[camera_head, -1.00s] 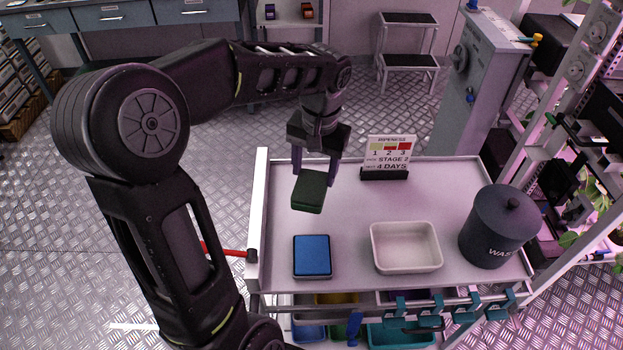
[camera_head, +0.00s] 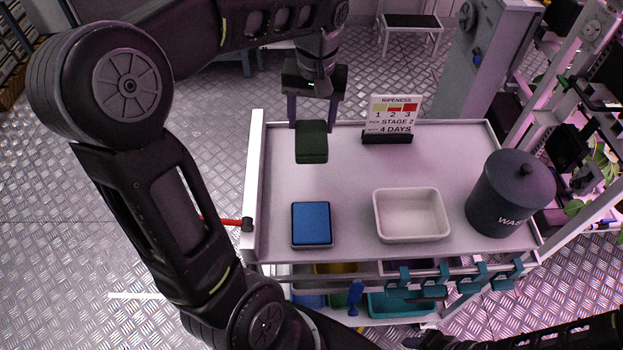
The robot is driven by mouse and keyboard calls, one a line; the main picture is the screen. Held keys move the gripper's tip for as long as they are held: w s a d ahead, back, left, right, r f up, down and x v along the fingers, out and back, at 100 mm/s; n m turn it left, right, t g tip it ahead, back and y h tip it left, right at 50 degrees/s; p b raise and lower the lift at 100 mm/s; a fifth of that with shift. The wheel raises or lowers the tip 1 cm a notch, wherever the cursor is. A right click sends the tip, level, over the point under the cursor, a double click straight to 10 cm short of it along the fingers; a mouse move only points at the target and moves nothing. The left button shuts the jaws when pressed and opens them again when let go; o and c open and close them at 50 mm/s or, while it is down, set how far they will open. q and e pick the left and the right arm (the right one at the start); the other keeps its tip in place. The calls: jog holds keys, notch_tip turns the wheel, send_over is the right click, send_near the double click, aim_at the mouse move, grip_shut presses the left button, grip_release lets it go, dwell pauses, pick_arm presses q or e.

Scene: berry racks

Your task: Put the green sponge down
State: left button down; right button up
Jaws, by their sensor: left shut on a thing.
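My left gripper (camera_head: 312,118) is shut on the green sponge (camera_head: 312,143), a dark green block hanging below the fingers. It is over the back left part of the pale cart top (camera_head: 345,170). I cannot tell whether its underside touches the surface.
A white tray (camera_head: 412,236), seemingly empty, stands right of the blue sponge. A dark waste bin (camera_head: 490,205) stands at the right end. A ripeness sign (camera_head: 393,117) stands at the back. The middle of the cart top is clear.

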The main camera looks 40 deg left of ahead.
aim_at(312, 140)
pick_arm(q)
jog(key=shift+f, duration=3.05)
jog(key=shift+f, duration=1.9)
jog(key=shift+f, duration=0.2)
jog(key=shift+c, duration=2.2)
grip_release()
jog(key=shift+r, duration=0.1)
jog(key=r, duration=0.8)
jog(key=d+r, duration=0.1)
jog(key=r, duration=0.3)
jog(key=shift+r, duration=0.15)
